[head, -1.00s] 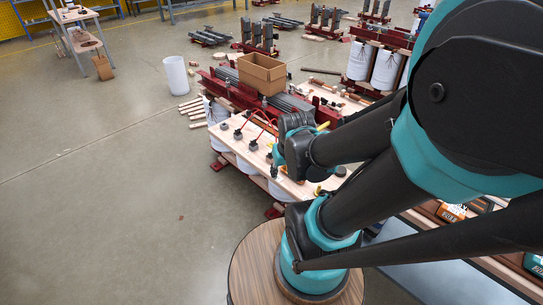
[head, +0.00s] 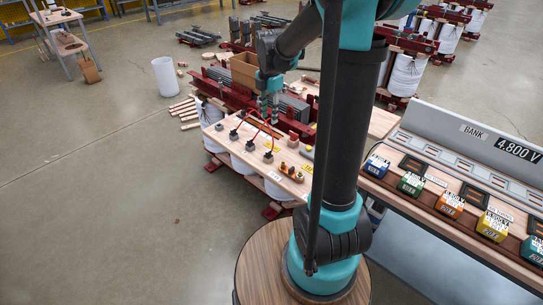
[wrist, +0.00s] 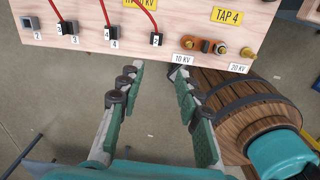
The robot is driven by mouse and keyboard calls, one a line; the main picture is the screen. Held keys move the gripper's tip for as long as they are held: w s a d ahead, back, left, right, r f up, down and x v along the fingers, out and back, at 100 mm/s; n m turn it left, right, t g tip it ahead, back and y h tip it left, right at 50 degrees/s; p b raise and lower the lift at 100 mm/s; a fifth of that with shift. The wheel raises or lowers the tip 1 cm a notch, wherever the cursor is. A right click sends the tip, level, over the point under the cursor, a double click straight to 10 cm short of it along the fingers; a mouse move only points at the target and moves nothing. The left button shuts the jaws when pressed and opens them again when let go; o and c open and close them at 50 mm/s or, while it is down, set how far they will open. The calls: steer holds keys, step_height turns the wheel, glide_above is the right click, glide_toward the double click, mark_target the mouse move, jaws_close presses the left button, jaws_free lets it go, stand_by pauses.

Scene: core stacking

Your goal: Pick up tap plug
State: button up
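Small dark plugs with red cables stand on the wooden board (head: 222,141). I cannot tell which plug is the tap plug. My gripper (wrist: 158,88) is open and empty, its fingers apart and short of the board's edge in the wrist view. In the head view my gripper (head: 269,106) hangs above the board and hides part of it.
Orange and brass terminals (wrist: 206,46) stand right of the plugs, near a yellow TAP 4 label (wrist: 228,15). A cardboard box (head: 243,69) stands behind the board. A bank panel (head: 470,130) with coloured blocks stands at right.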

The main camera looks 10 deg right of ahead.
glide_above(268, 151)
steer(key=shift+n, duration=0.4)
steer(key=f, duration=1.2)
steer(key=shift+s+d, duration=0.25)
steer(key=shift+w+a+f, duration=0.1)
steer(key=shift+w+f, duration=0.05)
steer(key=shift+f, duration=1.2)
steer(key=shift+w+a+f, duration=0.1)
steer(key=shift+f, duration=1.2)
jaws_close()
